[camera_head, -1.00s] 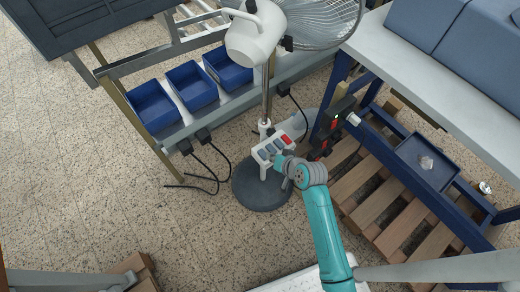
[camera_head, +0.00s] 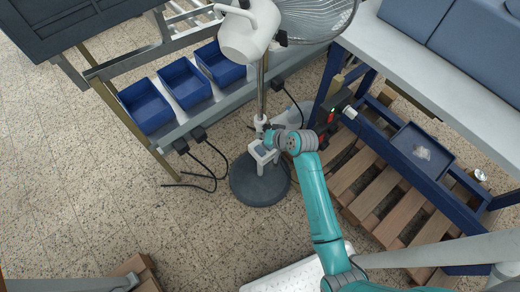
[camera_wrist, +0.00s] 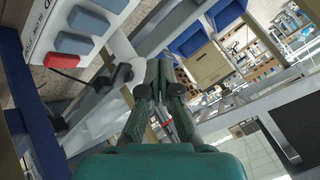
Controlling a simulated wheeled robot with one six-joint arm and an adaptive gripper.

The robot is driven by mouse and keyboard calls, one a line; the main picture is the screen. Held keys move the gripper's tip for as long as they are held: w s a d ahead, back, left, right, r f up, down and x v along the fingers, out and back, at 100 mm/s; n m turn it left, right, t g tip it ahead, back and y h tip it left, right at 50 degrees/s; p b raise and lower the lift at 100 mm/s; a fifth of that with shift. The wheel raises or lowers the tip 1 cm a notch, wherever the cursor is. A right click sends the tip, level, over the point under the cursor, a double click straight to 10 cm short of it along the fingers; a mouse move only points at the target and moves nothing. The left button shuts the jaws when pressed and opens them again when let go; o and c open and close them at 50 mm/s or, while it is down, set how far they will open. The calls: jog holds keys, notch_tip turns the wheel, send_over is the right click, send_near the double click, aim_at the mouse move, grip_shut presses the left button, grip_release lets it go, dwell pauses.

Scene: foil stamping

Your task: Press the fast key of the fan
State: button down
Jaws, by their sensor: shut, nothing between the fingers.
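The fan has a white motor housing (camera_head: 246,32), a wire cage (camera_head: 318,14), a pole and a round dark base (camera_head: 260,186). Its white key panel (camera_head: 262,156) is mostly hidden behind my gripper (camera_head: 270,140) in the head view. The wrist view shows the panel at upper left, with a red key (camera_wrist: 61,60) at one end and blue keys (camera_wrist: 78,45) beside it. Lettering beside the keys is only partly readable; I cannot tell which key is fast. My gripper (camera_wrist: 158,68) is shut and empty, right of the keys in the wrist view. I see no contact with a key.
Blue bins (camera_head: 146,104) line a rack left of the fan. A workbench (camera_head: 420,75) with a blue frame and a tray (camera_head: 422,150) stands right. A wooden pallet (camera_head: 365,195) lies beneath it.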

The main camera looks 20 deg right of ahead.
aim_at(261, 151)
jog(key=shift+f, duration=3.85)
jog(key=shift+f, duration=0.1)
jog(key=shift+f, duration=0.3)
jog(key=shift+f, duration=0.45)
jog(key=shift+r, duration=0.1)
jog(key=shift+r, duration=0.8)
jog(key=shift+r, duration=2.5)
